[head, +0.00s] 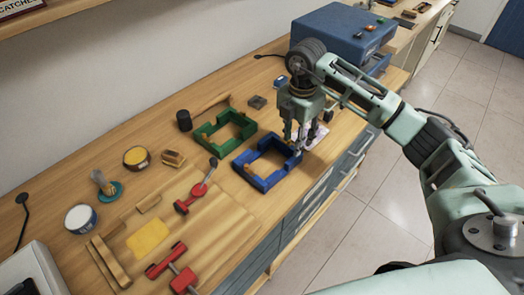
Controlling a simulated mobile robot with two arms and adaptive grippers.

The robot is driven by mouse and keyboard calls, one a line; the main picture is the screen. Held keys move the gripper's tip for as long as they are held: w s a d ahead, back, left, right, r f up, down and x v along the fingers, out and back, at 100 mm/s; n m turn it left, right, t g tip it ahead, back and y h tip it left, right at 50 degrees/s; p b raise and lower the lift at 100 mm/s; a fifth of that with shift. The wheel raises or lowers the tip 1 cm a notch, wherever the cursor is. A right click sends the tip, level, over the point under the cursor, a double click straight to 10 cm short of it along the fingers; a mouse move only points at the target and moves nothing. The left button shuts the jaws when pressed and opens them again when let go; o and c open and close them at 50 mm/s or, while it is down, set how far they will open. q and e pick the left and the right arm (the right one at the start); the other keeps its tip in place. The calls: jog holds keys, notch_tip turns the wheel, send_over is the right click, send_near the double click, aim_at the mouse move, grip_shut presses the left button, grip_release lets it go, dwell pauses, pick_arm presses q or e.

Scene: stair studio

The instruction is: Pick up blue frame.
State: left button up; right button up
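The blue frame (258,180) lies flat on the wooden worktop, near its front edge. It is a square, open-centred frame with raised corners. My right gripper (297,146) points down at the frame's right corner, with its fingers right at that corner. The fingertips are small and partly overlap the frame, so I cannot tell whether they are closed on it or only beside it. My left gripper is not in the head view.
A green frame (211,148) lies just behind and left of the blue one. Red clamps (187,202), a yellow sheet (148,238), tins and a brush are farther left. A blue box-shaped machine (328,27) stands at the back right. Drawers (318,190) drop below the front edge.

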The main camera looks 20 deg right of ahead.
jog(key=f, duration=0.1)
jog(key=s+f+p, duration=0.1)
jog(key=f+p, duration=0.1)
jog(key=shift+s+a+f, duration=0.1)
jog(key=shift+s+f, duration=0.15)
jog(key=shift+s, duration=0.1)
jog(key=f, duration=0.2)
jog(key=shift+w+f+p, duration=0.3)
jog(key=shift+f, duration=0.35)
grip_shut()
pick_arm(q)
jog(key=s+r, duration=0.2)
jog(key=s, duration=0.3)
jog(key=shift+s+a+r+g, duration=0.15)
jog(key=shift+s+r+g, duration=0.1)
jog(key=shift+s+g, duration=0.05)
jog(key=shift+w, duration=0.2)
